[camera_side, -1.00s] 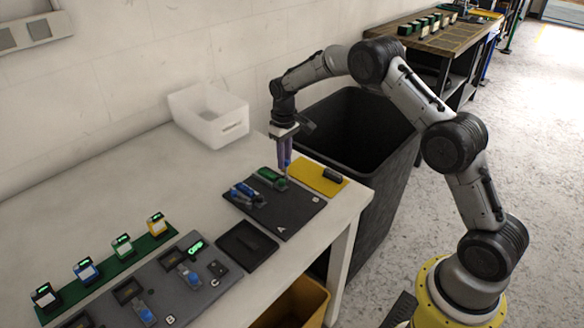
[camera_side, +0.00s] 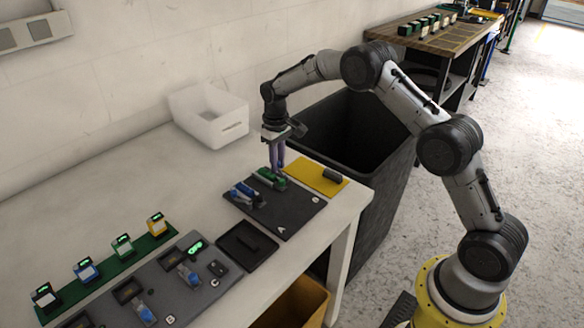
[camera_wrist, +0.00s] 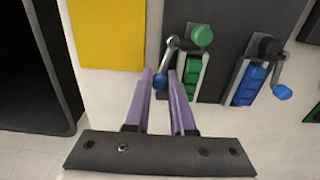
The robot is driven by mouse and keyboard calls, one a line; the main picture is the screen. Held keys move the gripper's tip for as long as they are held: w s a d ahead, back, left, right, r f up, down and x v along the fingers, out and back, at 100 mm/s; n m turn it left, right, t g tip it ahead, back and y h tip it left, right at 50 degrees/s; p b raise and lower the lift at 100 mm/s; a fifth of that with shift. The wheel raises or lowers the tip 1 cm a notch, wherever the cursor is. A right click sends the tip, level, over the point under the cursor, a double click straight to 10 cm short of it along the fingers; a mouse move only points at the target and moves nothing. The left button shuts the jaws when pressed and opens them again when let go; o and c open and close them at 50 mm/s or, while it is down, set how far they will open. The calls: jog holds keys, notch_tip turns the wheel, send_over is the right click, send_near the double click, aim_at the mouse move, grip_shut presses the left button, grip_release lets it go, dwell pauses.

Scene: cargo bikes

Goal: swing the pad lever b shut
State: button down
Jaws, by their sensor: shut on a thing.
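The holder with the green pad (camera_wrist: 191,75) sits on a dark plate (camera_side: 287,214), on the side by the letter B; it also shows in the side view (camera_side: 266,174). Its lever has a green pivot cap (camera_wrist: 201,35) and a metal arm ending in a blue knob (camera_wrist: 160,83). The arm stands out to the left of the green pad in the wrist view. My gripper (camera_wrist: 160,74), with purple fingers, is shut on this knob; it also shows in the side view (camera_side: 277,172). The fingers hide part of the knob.
Beside it is a second holder with a blue pad (camera_wrist: 246,84), a black cap and a lever with a blue knob (camera_wrist: 282,92). A yellow mat (camera_side: 318,173) lies to the right. A white bin (camera_side: 208,122) stands behind; a large black bin (camera_side: 350,140) is beyond the table edge.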

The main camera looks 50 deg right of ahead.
jog(key=shift+s+a+f, duration=0.1)
jog(key=shift+s+f, duration=0.05)
jog(key=shift+f, duration=0.05)
jog(key=c, duration=0.9)
grip_release()
jog(key=shift+w+a+r, duration=0.1)
jog(key=shift+w+r, duration=0.15)
jog(key=shift+r, duration=2.45)
jog(key=shift+d+r, duration=0.2)
jog(key=shift+r, duration=1.1)
